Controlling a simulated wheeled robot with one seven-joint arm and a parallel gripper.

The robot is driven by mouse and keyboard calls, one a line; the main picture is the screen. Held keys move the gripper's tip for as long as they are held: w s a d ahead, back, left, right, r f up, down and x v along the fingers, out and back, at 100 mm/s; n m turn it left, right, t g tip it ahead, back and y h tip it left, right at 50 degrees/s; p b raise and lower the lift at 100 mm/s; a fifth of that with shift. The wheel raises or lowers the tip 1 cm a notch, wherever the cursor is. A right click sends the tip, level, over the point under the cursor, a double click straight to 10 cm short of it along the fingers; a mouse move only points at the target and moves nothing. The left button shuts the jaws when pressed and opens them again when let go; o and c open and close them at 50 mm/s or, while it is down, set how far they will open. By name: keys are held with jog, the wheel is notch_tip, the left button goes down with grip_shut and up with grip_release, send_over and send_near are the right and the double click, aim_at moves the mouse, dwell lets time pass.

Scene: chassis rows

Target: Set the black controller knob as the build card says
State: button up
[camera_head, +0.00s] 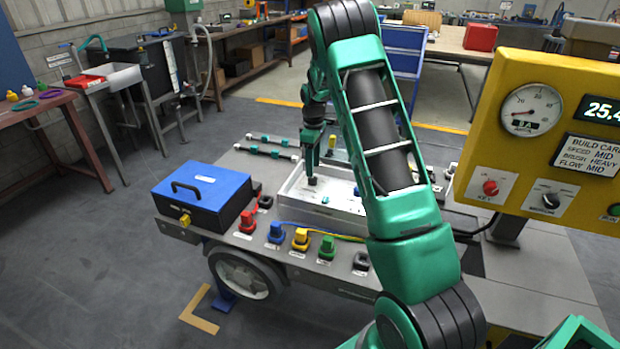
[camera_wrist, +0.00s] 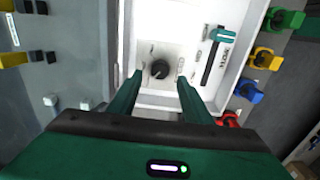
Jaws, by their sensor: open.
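The black controller knob (camera_wrist: 159,69) sits on a light plate inside the white controller housing (camera_wrist: 140,20). It has a pale mark on its face; the printed labels around it are too small to read. My gripper (camera_wrist: 160,79) is open, with one finger on each side of the knob and a visible gap to each. In the head view my gripper (camera_head: 311,165) points down just above the knob (camera_head: 312,181). The build card (camera_head: 590,157) on the yellow panel reads speed MID, brush HEAVY, flow MID.
A slider with a teal handle (camera_wrist: 221,36) lies right of the knob in the wrist view. Yellow, blue and red plugs stand beyond the housing wall. A blue case (camera_head: 203,192) stands left of the housing. The yellow panel (camera_head: 480,130) rises at the right.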

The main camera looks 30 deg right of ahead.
aim_at(313, 178)
jog(key=shift+f, duration=2.6)
jog(key=shift+c, duration=0.7)
